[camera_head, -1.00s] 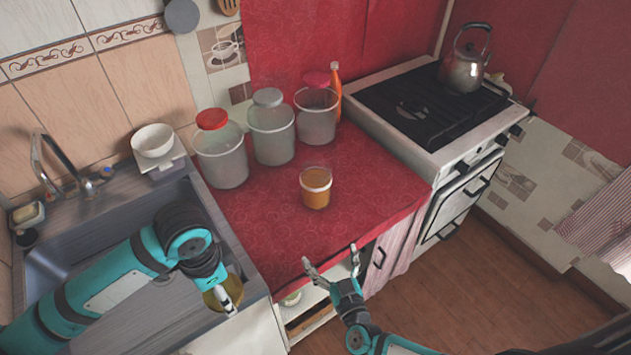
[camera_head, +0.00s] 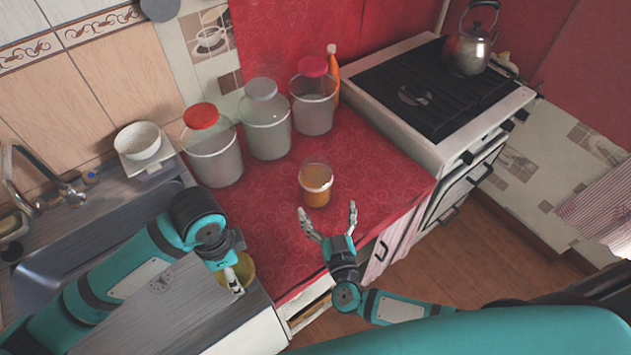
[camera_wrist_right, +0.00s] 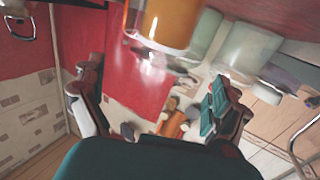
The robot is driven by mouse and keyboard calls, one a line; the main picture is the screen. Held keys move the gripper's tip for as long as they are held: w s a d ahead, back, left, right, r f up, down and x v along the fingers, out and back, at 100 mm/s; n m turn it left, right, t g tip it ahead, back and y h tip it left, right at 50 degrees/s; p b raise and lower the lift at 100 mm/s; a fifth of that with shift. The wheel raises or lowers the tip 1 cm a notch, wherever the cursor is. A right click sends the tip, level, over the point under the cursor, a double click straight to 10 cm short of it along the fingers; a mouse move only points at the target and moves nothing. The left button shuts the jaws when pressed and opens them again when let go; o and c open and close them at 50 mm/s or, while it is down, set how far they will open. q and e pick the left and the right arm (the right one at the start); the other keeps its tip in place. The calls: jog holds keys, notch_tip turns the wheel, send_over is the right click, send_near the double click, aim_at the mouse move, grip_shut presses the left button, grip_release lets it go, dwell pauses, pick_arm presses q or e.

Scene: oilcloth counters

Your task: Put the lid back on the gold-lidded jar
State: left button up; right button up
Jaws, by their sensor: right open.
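The open jar (camera_head: 316,190), clear with amber contents, stands upright on the red counter. No lid is on its rim. It also shows at the top of the right wrist view (camera_wrist_right: 168,22), cut off by the frame edge. My right gripper (camera_head: 327,218) is open and empty, just in front of the jar at the counter's front edge, fingers apart and pointing towards it. My left gripper (camera_head: 236,279) is shut on the gold lid (camera_head: 246,266), near the corner between sink unit and red counter. The gripper partly hides the lid.
The stove (camera_head: 430,100) is at right, the sink (camera_head: 45,270) at left. The counter around the open jar is clear.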

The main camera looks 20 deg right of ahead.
aim_at(319, 184)
pick_arm(q)
jog(key=shift+s+f, duration=0.1)
jog(key=shift+f, duration=0.25)
jog(key=f+b, duration=0.1)
jog(key=w+f+b, duration=0.1)
jog(key=f+b, duration=0.1)
pick_arm(e)
jog(key=w, duration=0.7)
jog(key=shift+d+f, duration=0.25)
jog(key=shift+f, duration=0.05)
jog(key=shift+w+r, duration=0.1)
jog(key=shift+r, duration=0.05)
pick_arm(q)
jog(key=shift+s+r, duration=0.15)
jog(key=shift+s, duration=0.1)
pick_arm(e)
jog(key=shift+r, duration=0.15)
jog(key=shift+w+b, duration=0.45)
jog(key=shift+b, duration=0.05)
jog(key=w+b, duration=0.2)
jog(key=w, duration=0.2)
jog(key=shift+w+d+b, duration=0.1)
jog(key=shift+w+b, duration=0.05)
jog(key=shift+b, duration=0.2)
pick_arm(q)
notch_tip(319, 184, down, 4)
jog(key=shift+r, duration=0.25)
pick_arm(e)
jog(key=shift+r, duration=0.15)
